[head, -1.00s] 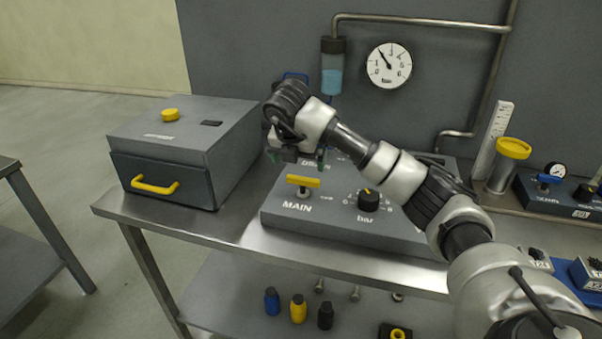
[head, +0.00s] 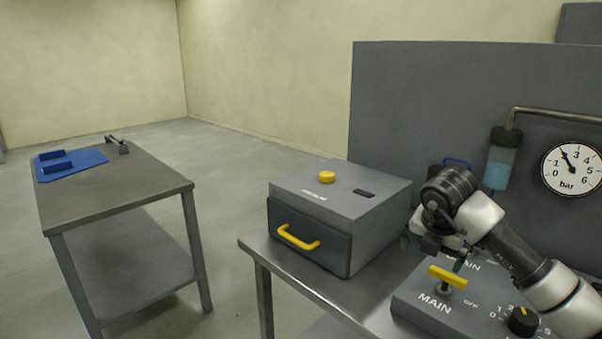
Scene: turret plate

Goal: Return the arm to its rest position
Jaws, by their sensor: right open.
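My right arm comes in from the lower right of the head view. Its gripper (head: 433,251) is open and hangs above the grey valve panel, just behind and above the yellow MAIN handle (head: 447,277). I see nothing between its fingers, and it looks apart from the handle. The rest of the right arm runs out of the frame at the lower right. My left gripper is not in view.
A grey box with a yellow drawer handle (head: 298,238) and a yellow button (head: 327,177) stands left of the gripper. A pressure gauge (head: 572,168) and blue-filled cylinder (head: 498,168) are behind. A side table (head: 120,190) with a blue tray (head: 85,163) stands far left, with open floor between.

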